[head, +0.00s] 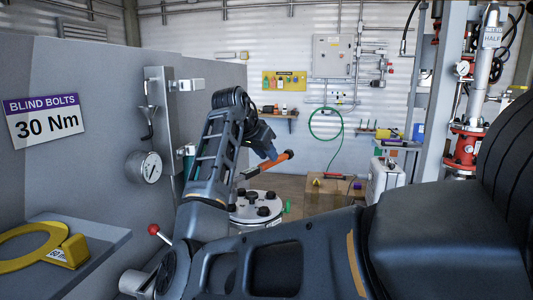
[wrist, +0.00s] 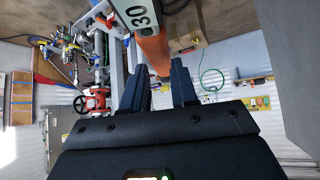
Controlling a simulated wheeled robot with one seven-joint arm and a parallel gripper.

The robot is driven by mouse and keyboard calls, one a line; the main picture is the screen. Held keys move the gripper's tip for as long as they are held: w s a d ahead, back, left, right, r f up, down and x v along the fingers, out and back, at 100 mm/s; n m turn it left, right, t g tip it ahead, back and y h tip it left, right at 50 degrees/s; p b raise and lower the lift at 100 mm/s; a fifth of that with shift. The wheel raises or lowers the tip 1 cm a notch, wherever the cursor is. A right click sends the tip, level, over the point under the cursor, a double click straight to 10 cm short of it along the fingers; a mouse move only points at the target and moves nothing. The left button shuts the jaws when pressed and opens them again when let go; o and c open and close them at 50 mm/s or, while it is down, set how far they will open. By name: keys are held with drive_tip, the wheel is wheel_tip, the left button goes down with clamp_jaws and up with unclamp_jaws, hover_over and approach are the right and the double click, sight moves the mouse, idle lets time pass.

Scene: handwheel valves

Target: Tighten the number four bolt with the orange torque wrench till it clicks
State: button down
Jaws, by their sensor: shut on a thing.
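The orange torque wrench (head: 273,162) is in my gripper (head: 268,152), above the round white flange (head: 243,215). Its orange handle (wrist: 153,48) lies between my fingertips (wrist: 155,72) in the wrist view, and a white label reading 30 shows beside it. The wrench slants, with its handle end up to the right and its far end down to the left over the flange. Several dark bolts (head: 264,211) stand on the flange. I cannot read any bolt numbers, so I cannot tell which is number four. Part of the flange is hidden by my arm.
A sign (head: 46,122) on the left panel reads BLIND BOLTS 30 Nm. A pressure gauge (head: 144,167) and a red-knobbed lever (head: 154,230) are left of my arm. A yellow wrench-like tool (head: 40,247) lies on the grey shelf (head: 95,240). A cardboard box (head: 325,195) stands behind the flange.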

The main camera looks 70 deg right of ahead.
drive_tip(key=shift+r, duration=0.2)
drive_tip(key=shift+r+p, duration=2.3)
drive_tip(key=shift+r, duration=0.15)
